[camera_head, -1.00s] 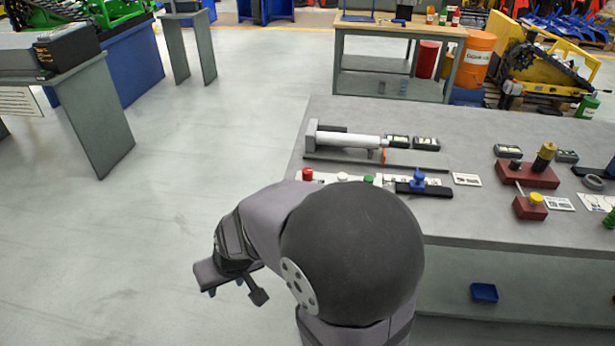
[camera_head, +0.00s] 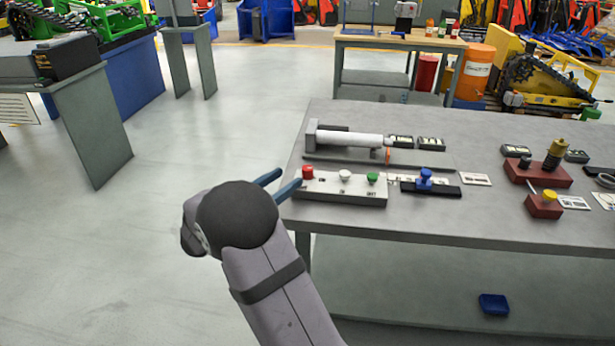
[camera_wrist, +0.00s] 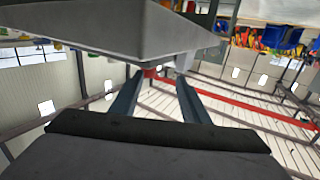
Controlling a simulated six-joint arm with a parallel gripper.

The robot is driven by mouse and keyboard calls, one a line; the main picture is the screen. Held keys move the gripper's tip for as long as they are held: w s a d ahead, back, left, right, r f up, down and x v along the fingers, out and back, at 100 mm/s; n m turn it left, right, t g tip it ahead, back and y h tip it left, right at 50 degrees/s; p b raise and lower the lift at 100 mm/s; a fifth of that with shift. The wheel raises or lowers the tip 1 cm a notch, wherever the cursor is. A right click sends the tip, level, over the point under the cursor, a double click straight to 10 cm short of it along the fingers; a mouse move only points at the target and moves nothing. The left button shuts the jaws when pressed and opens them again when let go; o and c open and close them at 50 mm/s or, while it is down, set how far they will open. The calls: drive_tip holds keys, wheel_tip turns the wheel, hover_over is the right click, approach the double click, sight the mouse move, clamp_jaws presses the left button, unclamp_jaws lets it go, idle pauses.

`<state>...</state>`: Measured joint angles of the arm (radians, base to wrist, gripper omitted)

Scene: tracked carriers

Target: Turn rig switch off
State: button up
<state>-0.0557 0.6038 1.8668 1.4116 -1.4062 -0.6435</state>
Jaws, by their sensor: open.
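A white control box (camera_head: 340,190) sits on the near left edge of the grey bench. It carries a red button (camera_head: 308,172) at its left end, a white knob (camera_head: 344,175) in the middle and a green button (camera_head: 373,178) to the right. Which of these is the rig switch I cannot tell. My gripper (camera_head: 281,181) is open, its blue fingers just left of the box's red end. In the wrist view my two fingers (camera_wrist: 158,82) stand apart under a large pale grey surface, with a small red part (camera_wrist: 150,73) near their tips.
The grey bench (camera_head: 420,220) also holds a cylinder rig (camera_head: 350,138) behind the box and a blue knob (camera_head: 425,178) on a black bar to its right. Dark red blocks (camera_head: 537,173) stand further right. The floor left of the bench is open.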

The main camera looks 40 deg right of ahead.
sight(304, 174)
drive_tip(key=shift+s+d+m+g+h, duration=0.15)
drive_tip(key=shift+s+m+g, duration=0.05)
drive_tip(key=shift+s+g, duration=0.2)
drive_tip(key=shift+s+d+m+g+h, duration=0.1)
drive_tip(key=shift+s+m+g+h, duration=0.15)
drive_tip(key=shift+s, duration=0.2)
drive_tip(key=shift+w+d, duration=0.25)
drive_tip(key=shift+d, duration=0.95)
drive_tip(key=shift+w+d, duration=0.25)
drive_tip(key=shift+d, duration=0.9)
drive_tip(key=shift+w+d, duration=0.25)
drive_tip(key=shift+d, duration=0.95)
drive_tip(key=c, duration=1.1)
